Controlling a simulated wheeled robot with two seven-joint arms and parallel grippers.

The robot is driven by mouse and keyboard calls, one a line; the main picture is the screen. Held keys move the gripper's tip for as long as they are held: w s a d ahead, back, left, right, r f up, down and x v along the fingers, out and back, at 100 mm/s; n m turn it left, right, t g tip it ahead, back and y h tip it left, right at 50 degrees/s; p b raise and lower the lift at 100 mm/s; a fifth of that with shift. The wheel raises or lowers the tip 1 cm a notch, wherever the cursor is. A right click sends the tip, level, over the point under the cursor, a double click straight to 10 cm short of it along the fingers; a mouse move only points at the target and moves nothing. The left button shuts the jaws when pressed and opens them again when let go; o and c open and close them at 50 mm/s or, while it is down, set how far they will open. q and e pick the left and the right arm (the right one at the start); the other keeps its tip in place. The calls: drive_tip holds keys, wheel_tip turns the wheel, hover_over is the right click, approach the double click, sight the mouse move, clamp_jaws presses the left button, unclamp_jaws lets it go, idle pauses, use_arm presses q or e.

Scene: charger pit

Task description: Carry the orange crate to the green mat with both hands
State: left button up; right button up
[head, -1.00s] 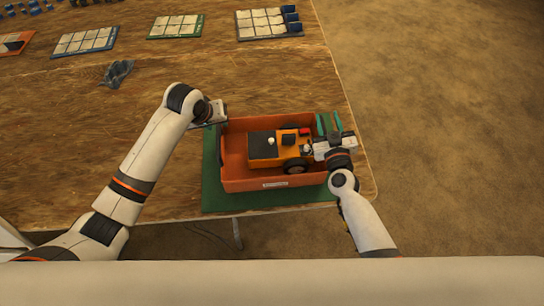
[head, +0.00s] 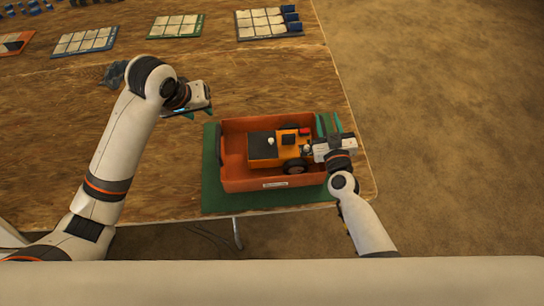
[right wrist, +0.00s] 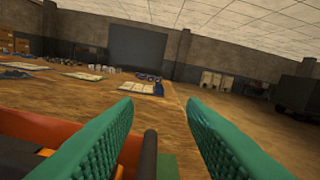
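The orange crate (head: 242,186) stands upright on the green mat (head: 212,186) near the table's front right corner. It holds an orange toy vehicle (head: 262,146) with black wheels. My left gripper (head: 194,111) is above the table, up and left of the crate and apart from it; the hand hides whether its fingers are spread. My right gripper (head: 329,124) is at the crate's right wall, with its green fingers spread. In the right wrist view the fingers (right wrist: 160,105) stand apart with nothing gripped between their tips. Contact with the rim is unclear.
A crumpled grey item (head: 114,75) lies behind my left arm. Several trays of pale tiles, one (head: 268,24) with blue pieces, lie at the back. The table middle is clear. The table's right edge runs just past the crate.

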drive_tip(key=s+d, duration=0.1)
drive_tip(key=s, duration=1)
drive_tip(key=shift+s, duration=0.2)
